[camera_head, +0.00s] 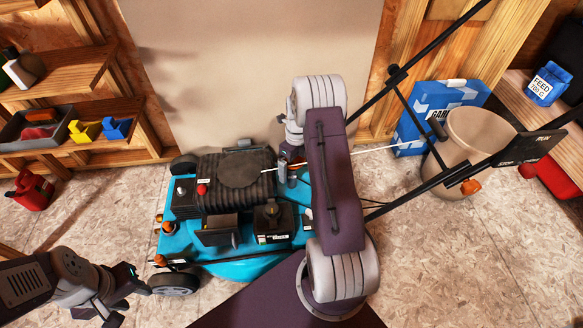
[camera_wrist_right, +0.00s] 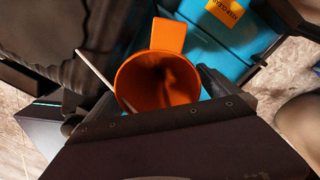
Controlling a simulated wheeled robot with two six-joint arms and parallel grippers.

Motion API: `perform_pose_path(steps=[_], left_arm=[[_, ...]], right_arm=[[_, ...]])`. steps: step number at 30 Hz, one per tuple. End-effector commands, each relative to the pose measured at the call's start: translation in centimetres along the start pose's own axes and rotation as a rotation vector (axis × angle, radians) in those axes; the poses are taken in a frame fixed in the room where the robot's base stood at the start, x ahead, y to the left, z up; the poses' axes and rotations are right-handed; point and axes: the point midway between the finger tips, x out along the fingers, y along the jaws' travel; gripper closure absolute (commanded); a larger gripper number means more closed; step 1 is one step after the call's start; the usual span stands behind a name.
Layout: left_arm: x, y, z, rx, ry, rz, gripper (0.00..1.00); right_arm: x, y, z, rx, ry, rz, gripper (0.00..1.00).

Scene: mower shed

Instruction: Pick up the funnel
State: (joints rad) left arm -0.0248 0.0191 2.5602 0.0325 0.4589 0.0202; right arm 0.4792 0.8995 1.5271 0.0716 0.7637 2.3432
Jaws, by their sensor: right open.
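The orange funnel (camera_wrist_right: 158,80) shows in the right wrist view, its wide mouth facing the camera and a flat tab at its top. The dark body of my right gripper covers its lower edge. In the head view my right arm hides most of the funnel's area. My right gripper (camera_head: 285,170) is open, at the right side of the mower's engine and close to the funnel; I cannot tell whether it touches it. My left gripper (camera_head: 128,300) is open and empty at the lower left, apart from the mower.
The teal mower (camera_head: 240,270) stands on the floor, its handle bars rising to the right. A beige bucket (camera_head: 480,140) and a blue box (camera_head: 410,130) stand at the right. Shelves (camera_head: 60,75) and a red can (camera_head: 32,190) are at the left. Floor at the lower right is free.

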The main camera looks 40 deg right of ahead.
Motion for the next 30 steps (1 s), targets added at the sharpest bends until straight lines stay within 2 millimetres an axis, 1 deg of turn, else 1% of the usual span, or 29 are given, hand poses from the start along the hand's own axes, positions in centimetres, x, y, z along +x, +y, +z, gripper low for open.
perform_pose_path(steps=[5,6,8,9,12,19,23,26,29,30], left_arm=[[-0.2,0.0,0.0,0.000,0.000,0.000,0.60],[-0.2,0.0,0.0,0.000,0.000,0.000,0.60],[-0.2,0.0,0.0,0.000,0.000,0.000,0.60],[-0.2,0.0,0.0,0.000,0.000,0.000,0.60],[-0.2,0.0,0.0,0.000,0.000,0.000,0.60],[-0.2,0.0,0.0,0.000,0.000,0.000,0.60],[-1.0,0.0,-0.1,0.000,0.000,0.000,0.60],[-2.2,0.0,-0.2,0.000,0.000,0.000,0.60],[-3.8,0.1,-0.4,0.000,0.000,0.000,0.60],[-4.6,0.1,-0.5,0.000,0.000,0.000,0.60]], right_arm=[[-0.2,0.0,0.0,0.000,-0.001,-0.001,0.00],[-0.2,0.0,0.0,0.000,-0.001,-0.001,0.11],[-0.2,0.0,0.0,0.000,-0.001,-0.001,0.28],[-0.2,0.0,0.0,0.000,-0.001,-0.001,0.39],[-0.2,0.0,0.0,0.000,-0.001,-0.001,0.64],[-0.3,0.0,0.0,0.000,-0.001,-0.001,0.64],[-1.4,0.1,0.1,0.000,-0.002,-0.002,0.64],[-3.2,0.2,0.1,0.000,-0.003,-0.002,0.64],[-5.9,0.3,0.1,0.000,-0.003,-0.003,0.64],[-7.1,0.4,0.1,0.000,-0.003,-0.003,0.64]])
